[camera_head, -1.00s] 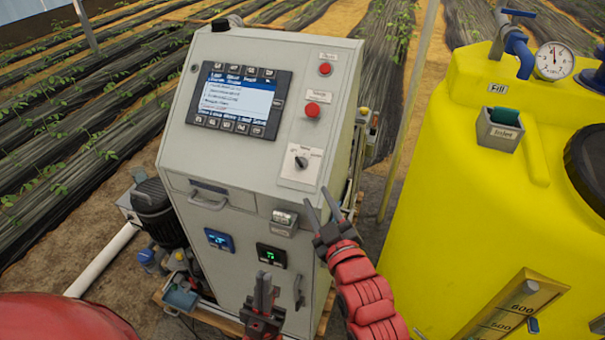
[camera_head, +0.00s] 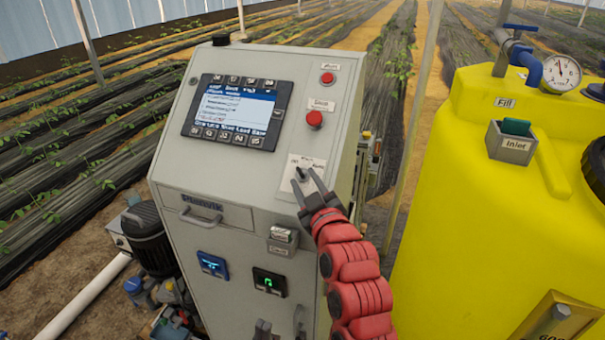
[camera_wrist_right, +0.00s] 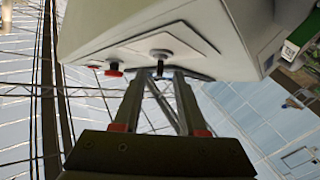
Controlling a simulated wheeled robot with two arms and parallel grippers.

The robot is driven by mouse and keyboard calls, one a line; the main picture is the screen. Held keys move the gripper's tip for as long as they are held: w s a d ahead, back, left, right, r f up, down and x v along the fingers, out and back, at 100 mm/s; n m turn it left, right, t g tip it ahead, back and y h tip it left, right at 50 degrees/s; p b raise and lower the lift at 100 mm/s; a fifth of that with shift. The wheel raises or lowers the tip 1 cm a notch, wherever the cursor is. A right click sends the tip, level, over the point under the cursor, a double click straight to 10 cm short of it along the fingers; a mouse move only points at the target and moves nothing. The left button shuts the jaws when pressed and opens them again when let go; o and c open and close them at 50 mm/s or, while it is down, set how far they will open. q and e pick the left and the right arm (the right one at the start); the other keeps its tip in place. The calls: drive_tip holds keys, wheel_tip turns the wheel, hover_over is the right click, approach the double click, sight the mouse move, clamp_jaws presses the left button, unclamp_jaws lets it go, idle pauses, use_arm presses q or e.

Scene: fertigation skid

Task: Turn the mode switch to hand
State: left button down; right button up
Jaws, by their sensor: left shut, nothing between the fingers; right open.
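The mode switch (camera_head: 300,174) is a small black knob on a pale label plate, low on the right of the grey cabinet's sloped panel. The small print around it is hard to read. My right gripper (camera_head: 304,178) is open, with its fingertips at the switch. In the right wrist view the knob (camera_wrist_right: 160,54) shows just beyond and between the two open fingers (camera_wrist_right: 158,73). I cannot tell whether they touch it.
The cabinet (camera_head: 230,170) carries a lit screen (camera_head: 233,112) and two red buttons (camera_head: 314,119) (camera_head: 327,77) above the switch. A yellow tank (camera_head: 450,190) with an inlet box (camera_head: 510,142) stands to the right. A pump (camera_head: 147,235) is at the left.

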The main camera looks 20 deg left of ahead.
sight(301, 173)
drive_tip(key=shift+w+a+r, duration=0.15)
drive_tip(key=shift+w+a, duration=0.15)
drive_tip(key=shift+w, duration=0.2)
drive_tip(key=shift+w+a+f, duration=0.2)
drive_tip(key=shift+w+a, duration=0.2)
drive_tip(key=shift+w, duration=0.15)
clamp_jaws()
